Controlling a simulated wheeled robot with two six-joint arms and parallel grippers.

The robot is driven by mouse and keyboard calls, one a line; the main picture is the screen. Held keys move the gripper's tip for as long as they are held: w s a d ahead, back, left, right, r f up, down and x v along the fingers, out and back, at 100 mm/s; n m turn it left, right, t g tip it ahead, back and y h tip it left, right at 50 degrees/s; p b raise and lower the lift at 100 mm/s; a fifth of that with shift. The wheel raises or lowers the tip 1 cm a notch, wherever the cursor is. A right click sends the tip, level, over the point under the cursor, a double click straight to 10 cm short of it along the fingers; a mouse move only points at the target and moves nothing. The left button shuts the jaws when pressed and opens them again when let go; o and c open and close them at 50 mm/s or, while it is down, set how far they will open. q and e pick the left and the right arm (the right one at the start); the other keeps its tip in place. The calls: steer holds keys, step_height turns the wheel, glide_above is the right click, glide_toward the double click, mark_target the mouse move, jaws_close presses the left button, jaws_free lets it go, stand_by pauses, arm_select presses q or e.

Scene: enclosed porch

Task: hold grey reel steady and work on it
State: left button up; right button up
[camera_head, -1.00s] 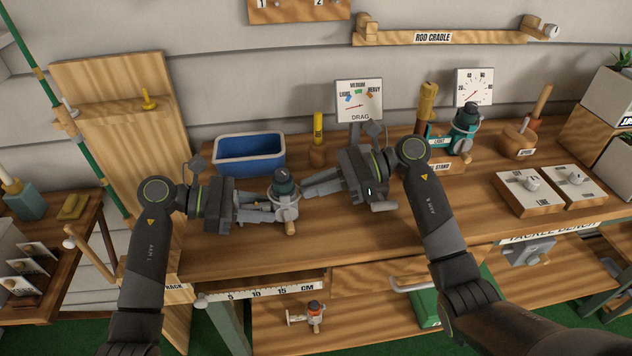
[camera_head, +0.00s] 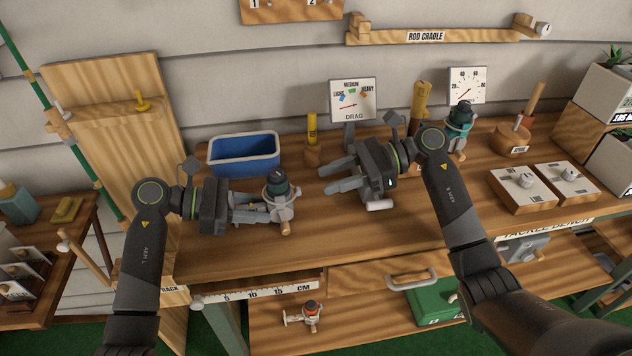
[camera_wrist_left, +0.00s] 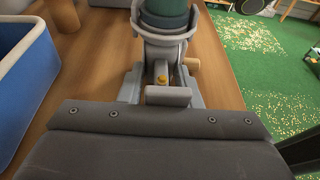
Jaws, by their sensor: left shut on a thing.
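The grey reel (camera_head: 281,208) with a dark teal spool stands upright above the middle-left of the bench. My left gripper (camera_head: 262,209) is shut on its lower part from the left. In the left wrist view the reel (camera_wrist_left: 163,42) rises straight ahead between the fingers, with a wooden knob on its right; its top is cut off. My right gripper (camera_head: 343,178) is open and empty, to the right of the reel and apart from it. The drag gauge (camera_head: 353,90) stands behind, its red needle toward the left, low side.
A blue bin (camera_head: 244,154) sits behind my left gripper. A teal reel (camera_head: 459,127) stands at the back right, partly behind my right arm. Two switch boxes (camera_head: 522,188) lie on the right. The front middle of the bench (camera_head: 340,235) is clear.

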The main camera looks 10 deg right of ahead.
mark_target(299, 189)
steer(key=v, duration=0.7)
steer(key=shift+h, duration=0.8)
steer(key=x, duration=0.4)
steer(key=r+x, duration=0.1)
steer(key=x, duration=0.3)
steer(key=a+r+x, duration=0.1)
steer(key=x, duration=0.3)
steer(key=shift+d, duration=0.1)
steer(key=shift+c, duration=0.5)
jaws_close()
